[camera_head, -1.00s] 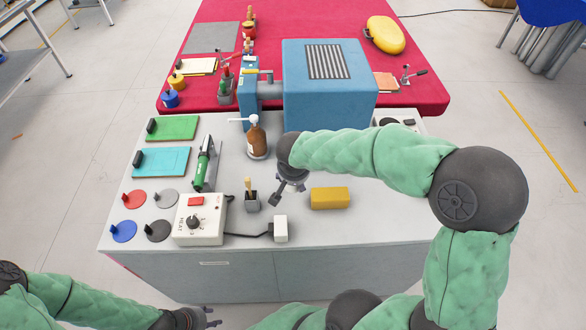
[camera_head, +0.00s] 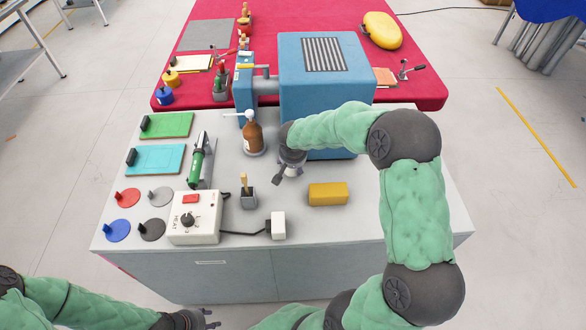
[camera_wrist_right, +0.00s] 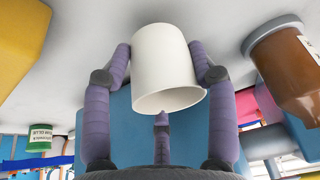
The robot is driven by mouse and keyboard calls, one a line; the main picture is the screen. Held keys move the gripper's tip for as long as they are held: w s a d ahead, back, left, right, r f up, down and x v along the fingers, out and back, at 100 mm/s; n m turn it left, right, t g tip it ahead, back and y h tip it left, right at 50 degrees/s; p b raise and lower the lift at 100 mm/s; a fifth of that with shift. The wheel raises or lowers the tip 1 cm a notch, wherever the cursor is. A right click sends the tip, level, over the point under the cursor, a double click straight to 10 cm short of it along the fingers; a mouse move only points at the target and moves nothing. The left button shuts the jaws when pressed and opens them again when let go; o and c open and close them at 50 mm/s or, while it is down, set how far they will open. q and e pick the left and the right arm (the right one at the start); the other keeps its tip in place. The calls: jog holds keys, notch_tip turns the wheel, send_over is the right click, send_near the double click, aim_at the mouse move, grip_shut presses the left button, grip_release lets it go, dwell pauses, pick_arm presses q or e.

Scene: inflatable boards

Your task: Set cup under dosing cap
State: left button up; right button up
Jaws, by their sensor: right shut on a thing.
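My right gripper (camera_head: 285,174) is over the table, just right of and nearer than the brown bottle (camera_head: 252,138). Its fingers are closed around a white cup (camera_wrist_right: 168,70), seen in the right wrist view. The cup is hidden behind the gripper in the head view. The bottle has a white dosing cap (camera_head: 248,115) with a spout reaching left. In the right wrist view the bottle (camera_wrist_right: 288,75) is at the right, apart from the cup. My left gripper (camera_head: 208,319) is low in front of the table, empty, with its fingers apart.
A yellow block (camera_head: 328,194) lies right of my right gripper. A small grey holder (camera_head: 248,202) and a white heater box (camera_head: 194,222) stand nearer the front. The tabletop between bottle and grey holder is clear.

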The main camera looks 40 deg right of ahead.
notch_tip(320, 180, down, 2)
jog(key=shift+f+b, duration=0.15)
jog(key=shift+b, duration=0.15)
jog(key=shift+f, duration=0.15)
jog(key=o, duration=1)
jog(key=shift+c, duration=0.2)
